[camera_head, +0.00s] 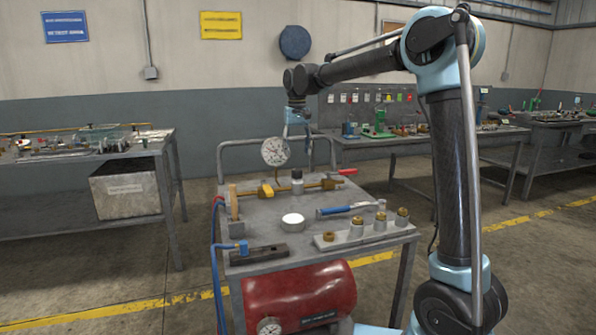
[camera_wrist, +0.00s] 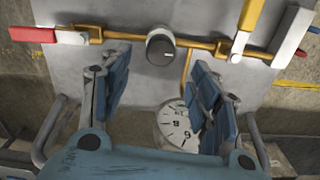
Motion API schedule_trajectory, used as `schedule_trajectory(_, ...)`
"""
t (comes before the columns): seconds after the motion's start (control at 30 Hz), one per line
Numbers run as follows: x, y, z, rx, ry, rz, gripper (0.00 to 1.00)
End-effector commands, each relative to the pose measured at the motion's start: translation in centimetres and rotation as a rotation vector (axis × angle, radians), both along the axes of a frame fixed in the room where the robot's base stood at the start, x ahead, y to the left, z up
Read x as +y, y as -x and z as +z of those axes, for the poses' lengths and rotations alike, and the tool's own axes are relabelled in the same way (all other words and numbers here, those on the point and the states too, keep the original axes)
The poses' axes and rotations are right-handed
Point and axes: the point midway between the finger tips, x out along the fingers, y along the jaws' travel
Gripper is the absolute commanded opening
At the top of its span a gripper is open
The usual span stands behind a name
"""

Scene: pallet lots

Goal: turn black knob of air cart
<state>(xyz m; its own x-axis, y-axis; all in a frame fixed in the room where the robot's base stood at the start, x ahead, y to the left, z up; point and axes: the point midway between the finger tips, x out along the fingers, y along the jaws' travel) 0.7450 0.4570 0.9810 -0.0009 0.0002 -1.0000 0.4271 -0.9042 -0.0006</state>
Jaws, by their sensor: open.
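The air cart (camera_head: 262,212) is a grey-topped metal cart. Its black knob (camera_head: 297,174) sits on a pale collar on a brass pipe (camera_head: 320,185) at the back of the top. In the wrist view the black knob (camera_wrist: 160,47) shows from above, with a white mark on its face. My gripper (camera_head: 296,124) hangs above the back of the cart, over the knob's area. In the wrist view my gripper (camera_wrist: 158,80) is open and empty. Its blue fingers are spread to either side, and the knob appears just beyond them, apart from both.
A round pressure gauge (camera_head: 275,152) stands up left of the knob and shows below the fingers in the wrist view (camera_wrist: 178,124). A red-handled valve (camera_head: 347,172) and a yellow lever (camera_wrist: 249,28) flank the pipe.

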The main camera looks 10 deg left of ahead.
Motion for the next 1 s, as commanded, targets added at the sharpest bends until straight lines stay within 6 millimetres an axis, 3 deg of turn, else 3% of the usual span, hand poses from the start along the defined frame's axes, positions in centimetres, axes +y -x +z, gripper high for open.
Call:
schedule_trajectory(0.2,0.0,0.0,-3.9,0.000,0.000,0.000,0.56)
schedule_trajectory(0.4,0.0,0.0,-6.5,0.000,0.000,0.000,0.56)
schedule_trajectory(0.6,0.0,0.0,-7.7,0.000,0.000,0.001,0.56)
schedule_trajectory(0.9,-0.1,0.0,-7.9,0.000,0.000,0.000,0.56)
schedule_trajectory(1.0,-0.1,0.0,-7.9,0.000,0.000,0.000,0.34)
